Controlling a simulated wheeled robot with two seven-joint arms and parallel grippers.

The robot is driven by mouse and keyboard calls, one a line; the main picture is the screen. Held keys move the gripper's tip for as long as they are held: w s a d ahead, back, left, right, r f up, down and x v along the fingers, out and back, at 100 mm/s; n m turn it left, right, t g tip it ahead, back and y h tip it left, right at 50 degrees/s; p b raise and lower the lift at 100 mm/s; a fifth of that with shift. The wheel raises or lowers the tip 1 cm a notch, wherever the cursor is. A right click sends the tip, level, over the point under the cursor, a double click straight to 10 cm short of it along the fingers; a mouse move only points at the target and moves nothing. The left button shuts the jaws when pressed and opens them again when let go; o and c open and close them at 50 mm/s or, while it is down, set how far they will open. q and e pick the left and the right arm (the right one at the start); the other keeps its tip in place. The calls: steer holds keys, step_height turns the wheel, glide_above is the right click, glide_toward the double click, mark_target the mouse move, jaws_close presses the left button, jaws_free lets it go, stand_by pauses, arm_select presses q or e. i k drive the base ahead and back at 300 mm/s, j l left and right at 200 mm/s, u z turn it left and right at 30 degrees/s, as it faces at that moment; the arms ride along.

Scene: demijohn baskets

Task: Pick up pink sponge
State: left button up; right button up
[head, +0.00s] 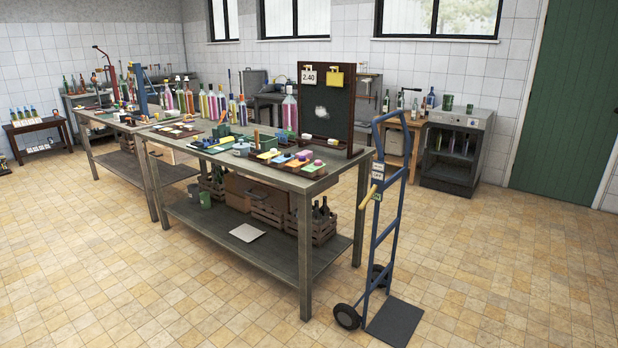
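No pink sponge can be made out for certain. Small pink pieces (305,155) lie at the right end of the near worktable (306,184), among yellow, blue and orange flat pieces in front of a dark upright board (338,112). They are too small to tell whether one is a sponge. Neither of my grippers shows in the head view.
A blue hand truck (386,215) stands by the table's right end. Crates (322,226) and a box sit on its lower shelf. A second worktable (110,122) stands behind left.

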mark_target(308, 153)
steer(key=i+u, duration=0.1)
steer(key=i, duration=0.45)
steer(key=i+l+u, duration=0.1)
steer(key=i, duration=0.5)
steer(key=i+l+u, duration=0.1)
steer(key=i, duration=0.45)
steer(key=i+l+u, duration=0.1)
steer(key=i, duration=0.45)
